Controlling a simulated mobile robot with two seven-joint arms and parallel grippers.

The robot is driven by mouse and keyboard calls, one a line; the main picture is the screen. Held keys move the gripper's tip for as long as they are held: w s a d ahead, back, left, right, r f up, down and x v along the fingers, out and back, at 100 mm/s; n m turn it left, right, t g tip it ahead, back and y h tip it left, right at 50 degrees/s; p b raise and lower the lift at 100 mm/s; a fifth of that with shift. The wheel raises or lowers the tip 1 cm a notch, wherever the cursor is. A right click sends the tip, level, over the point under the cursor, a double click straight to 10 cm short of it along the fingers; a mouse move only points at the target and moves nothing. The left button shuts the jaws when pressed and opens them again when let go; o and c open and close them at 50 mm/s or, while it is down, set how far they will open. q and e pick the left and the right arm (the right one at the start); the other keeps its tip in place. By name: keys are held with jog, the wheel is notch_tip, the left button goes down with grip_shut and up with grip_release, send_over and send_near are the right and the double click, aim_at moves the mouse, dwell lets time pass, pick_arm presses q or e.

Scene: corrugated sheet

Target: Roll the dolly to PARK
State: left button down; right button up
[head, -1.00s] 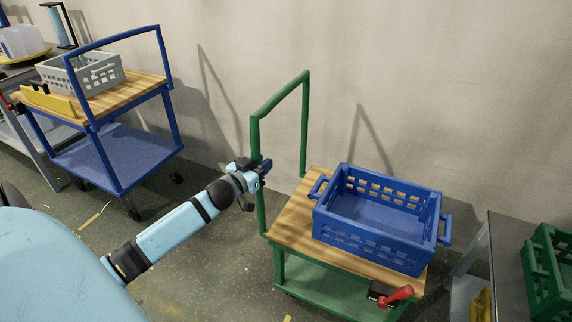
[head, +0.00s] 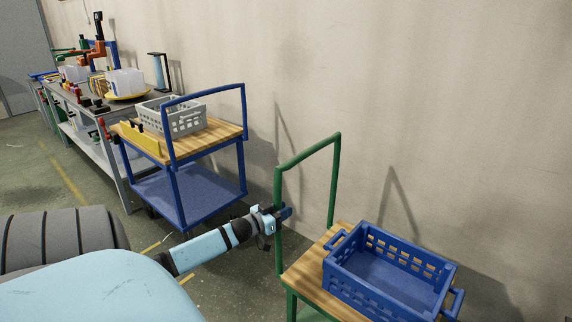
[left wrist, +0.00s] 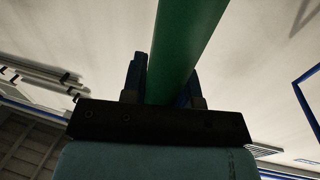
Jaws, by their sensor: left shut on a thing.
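The dolly (head: 313,272) is a green-framed cart with a wooden top and a tall green push handle (head: 335,190) at its left end. A blue crate (head: 390,278) stands on its top. My left gripper (head: 283,212) is shut on the near upright of the handle. In the left wrist view the green bar (left wrist: 185,45) runs between the two fingers (left wrist: 165,85). The dolly's lower part is cut off by the picture edge. My right gripper is not in view. No PARK marking can be read.
A blue cart (head: 205,200) with a grey crate (head: 185,117) and a yellow piece (head: 138,138) stands left of the dolly by the wall. A workbench (head: 112,125) with tools and bins lies beyond it. Open floor with yellow lines (head: 65,175) is at the left.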

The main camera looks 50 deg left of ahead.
pick_arm(q)
jog(key=shift+a+r, duration=0.15)
jog(key=shift+a, duration=0.15)
jog(key=c, duration=0.9)
grip_release()
jog(key=shift+a, duration=0.1)
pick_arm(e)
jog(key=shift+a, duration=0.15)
pick_arm(q)
jog(key=shift+s, duration=0.1)
jog(key=s+p, duration=0.1)
jog(key=s, duration=0.3)
jog(key=s+p, duration=0.1)
jog(key=s, duration=0.8)
jog(key=shift+s+d+p, duration=0.35)
jog(key=shift+d+p, duration=0.05)
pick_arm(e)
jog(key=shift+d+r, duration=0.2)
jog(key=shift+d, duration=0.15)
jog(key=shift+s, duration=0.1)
